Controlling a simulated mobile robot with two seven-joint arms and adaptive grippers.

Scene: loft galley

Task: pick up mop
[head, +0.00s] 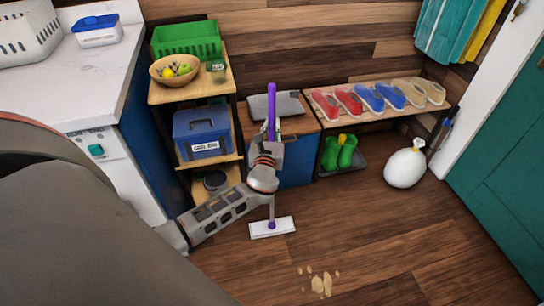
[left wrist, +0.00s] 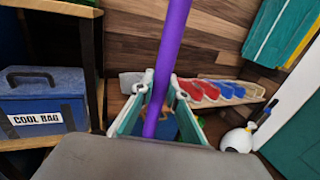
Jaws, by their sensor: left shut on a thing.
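The mop has a purple handle (head: 271,103) and a flat white head (head: 272,228). It stands nearly upright in front of the blue-fronted cabinet. Its head is at the floor; I cannot tell whether it touches. My left gripper (head: 271,137) is shut on the handle, partway up the mop. In the left wrist view the purple handle (left wrist: 173,42) runs between the two fingers (left wrist: 160,98), leaning slightly. The gripper and forearm hide part of the handle in the head view. My right gripper is not in view.
Left stands a shelf with a blue cool bag (head: 201,134) and a green basket (head: 187,40). Right are a shoe bench (head: 390,88), green boots (head: 338,152) and a white tied bag (head: 405,167). Pale spots (head: 319,283) mark the otherwise clear floor in front.

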